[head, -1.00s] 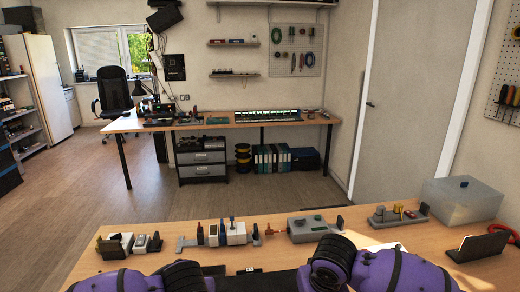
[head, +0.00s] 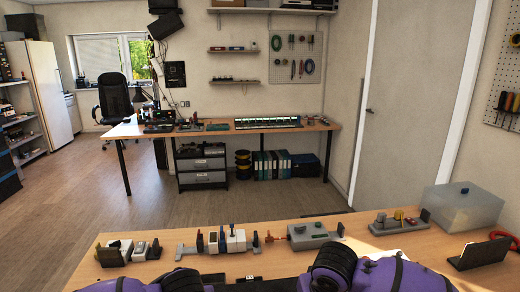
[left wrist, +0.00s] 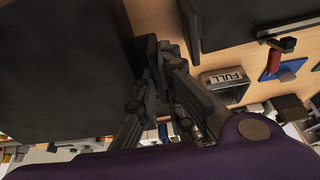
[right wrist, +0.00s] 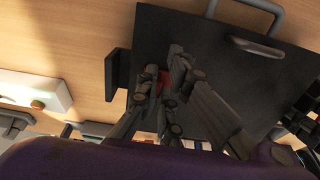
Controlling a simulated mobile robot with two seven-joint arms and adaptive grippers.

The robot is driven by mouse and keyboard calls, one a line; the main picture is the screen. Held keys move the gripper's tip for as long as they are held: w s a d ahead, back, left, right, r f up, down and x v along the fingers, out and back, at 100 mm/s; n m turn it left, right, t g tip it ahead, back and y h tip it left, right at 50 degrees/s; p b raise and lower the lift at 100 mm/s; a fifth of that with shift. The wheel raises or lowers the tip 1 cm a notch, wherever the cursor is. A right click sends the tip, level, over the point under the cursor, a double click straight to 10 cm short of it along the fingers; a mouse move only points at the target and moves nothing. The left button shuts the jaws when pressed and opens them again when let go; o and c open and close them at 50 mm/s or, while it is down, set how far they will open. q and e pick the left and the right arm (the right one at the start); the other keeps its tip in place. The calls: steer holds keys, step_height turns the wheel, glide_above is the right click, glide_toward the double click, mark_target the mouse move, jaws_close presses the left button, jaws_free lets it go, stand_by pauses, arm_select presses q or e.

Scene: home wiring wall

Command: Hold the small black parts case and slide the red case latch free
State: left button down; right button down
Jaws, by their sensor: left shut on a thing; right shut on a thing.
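The black parts case (right wrist: 225,75) fills much of the right wrist view and shows a grey handle. In the left wrist view the case (left wrist: 65,75) is a large dark slab at the left. My left gripper (left wrist: 162,62) is shut at the case's edge, beside a dark upright block; the exact contact is hidden by the fingers. My right gripper (right wrist: 160,85) is shut on the red latch (right wrist: 152,72), of which only a small red patch shows between the fingers. In the head view both grippers are hidden behind my purple arms, and little of the case shows.
Several small devices and a grey box (head: 308,237) stand in a row along the bench behind the arms. A clear bin (head: 460,208) and a dark stand (head: 482,252) are at right.

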steer(key=shift+a, duration=0.15)
steer(key=shift+s+a, duration=0.2)
steer(key=shift+a, duration=0.85)
steer(key=c, duration=1.8)
jaws_free()
steer(key=shift+c, duration=0.2)
steer(key=shift+r, duration=0.1)
arm_select(q)
steer(key=c, duration=1.8)
jaws_free()
arm_select(e)
steer(key=v, duration=1.1)
steer(key=shift+r, duration=0.4)
